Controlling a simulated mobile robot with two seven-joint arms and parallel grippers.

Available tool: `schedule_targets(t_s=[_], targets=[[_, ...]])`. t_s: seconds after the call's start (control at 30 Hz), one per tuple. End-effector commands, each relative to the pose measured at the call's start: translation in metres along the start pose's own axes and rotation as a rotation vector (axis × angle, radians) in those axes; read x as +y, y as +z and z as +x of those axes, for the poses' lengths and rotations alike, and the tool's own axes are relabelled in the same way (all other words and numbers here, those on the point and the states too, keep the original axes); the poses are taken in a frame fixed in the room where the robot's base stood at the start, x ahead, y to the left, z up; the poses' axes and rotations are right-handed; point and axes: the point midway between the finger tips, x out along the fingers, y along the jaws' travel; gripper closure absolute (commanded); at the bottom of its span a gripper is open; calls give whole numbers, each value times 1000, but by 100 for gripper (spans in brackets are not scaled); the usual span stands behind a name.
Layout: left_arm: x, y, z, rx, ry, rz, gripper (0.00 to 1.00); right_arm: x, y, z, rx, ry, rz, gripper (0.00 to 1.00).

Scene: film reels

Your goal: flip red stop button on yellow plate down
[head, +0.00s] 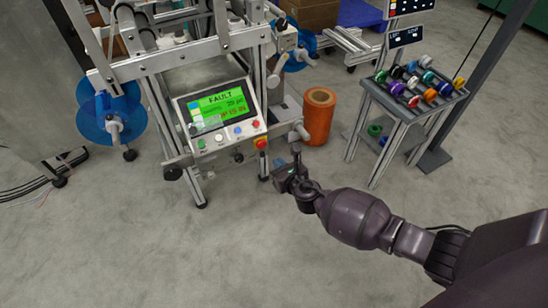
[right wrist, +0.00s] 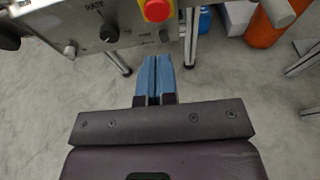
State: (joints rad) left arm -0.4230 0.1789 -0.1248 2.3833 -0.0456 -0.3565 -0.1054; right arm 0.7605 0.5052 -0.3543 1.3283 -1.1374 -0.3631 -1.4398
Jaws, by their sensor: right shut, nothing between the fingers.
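The red stop button (head: 261,140) sits on a small yellow plate (head: 262,146) at the lower right corner of the machine's control panel. My right gripper (head: 296,150) is to the right of the button in the head view. In the right wrist view its blue fingers (right wrist: 155,62) are shut together and empty, below the button and apart from it. My left gripper is not in view.
The control panel has a green screen (head: 222,104) reading FAULT and a black knob (right wrist: 109,33). An orange cylinder (head: 319,117) stands behind my right gripper. A cart with coloured spools (head: 413,86) stands at the right. The floor in front is clear.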

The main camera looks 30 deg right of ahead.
Motion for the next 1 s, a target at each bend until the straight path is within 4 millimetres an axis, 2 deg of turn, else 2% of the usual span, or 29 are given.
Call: schedule_targets(t_s=[0.03, 0.2, 0.4, 1.0], targets=[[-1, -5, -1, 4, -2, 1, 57, 0, 7, -9, -7, 1, 0, 100], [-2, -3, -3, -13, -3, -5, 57, 0, 4, -32, -4, 1, -1, 100], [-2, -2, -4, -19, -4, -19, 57, 1, 2, -47, -2, 1, 0, 100], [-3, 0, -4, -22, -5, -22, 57, 1, -1, -50, 1, 1, 0, 100]])
